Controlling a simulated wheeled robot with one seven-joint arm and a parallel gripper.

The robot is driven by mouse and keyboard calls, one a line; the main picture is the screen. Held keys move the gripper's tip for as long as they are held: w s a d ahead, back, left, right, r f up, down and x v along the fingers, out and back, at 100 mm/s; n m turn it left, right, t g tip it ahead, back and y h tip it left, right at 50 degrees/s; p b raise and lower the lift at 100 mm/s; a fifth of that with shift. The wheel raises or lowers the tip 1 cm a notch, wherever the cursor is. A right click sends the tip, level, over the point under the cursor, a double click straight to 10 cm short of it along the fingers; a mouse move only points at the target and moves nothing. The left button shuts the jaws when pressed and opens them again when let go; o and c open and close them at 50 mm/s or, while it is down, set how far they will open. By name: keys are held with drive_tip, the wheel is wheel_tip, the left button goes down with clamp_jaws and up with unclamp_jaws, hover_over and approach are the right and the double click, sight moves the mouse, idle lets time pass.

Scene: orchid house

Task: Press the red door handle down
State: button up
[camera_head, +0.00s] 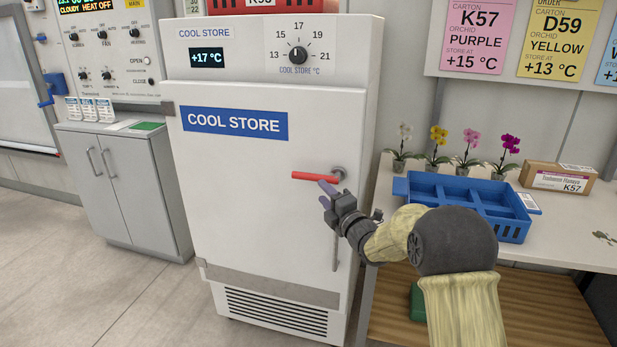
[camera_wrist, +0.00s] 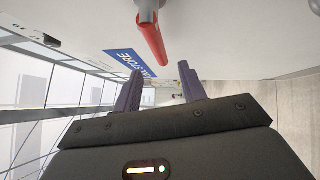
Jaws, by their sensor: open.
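The red door handle (camera_head: 314,176) is a short bar on the right side of the white cool store door (camera_head: 250,220). It looks about level and points left from a grey round pivot. In the wrist view the red handle (camera_wrist: 152,42) lies beyond and above my fingertips. My gripper (camera_head: 327,194) is just below the handle in the head view. Its two purple fingers stand apart with nothing between them, as the wrist view of my gripper (camera_wrist: 160,85) shows. I cannot tell whether a finger touches the handle.
A vertical grey bar (camera_head: 336,245) is on the door below the handle. To the right, a bench holds a blue crate (camera_head: 470,200), potted orchids (camera_head: 437,150) and a cardboard box (camera_head: 557,178). A grey cabinet (camera_head: 125,190) stands left. The floor in front is clear.

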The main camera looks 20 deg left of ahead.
sight(311, 180)
drive_tip(key=x, duration=0.9)
drive_tip(key=shift+w+a+p, duration=0.1)
drive_tip(key=shift+a+p, duration=0.05)
drive_tip(key=shift+p, duration=0.15)
clamp_jaws()
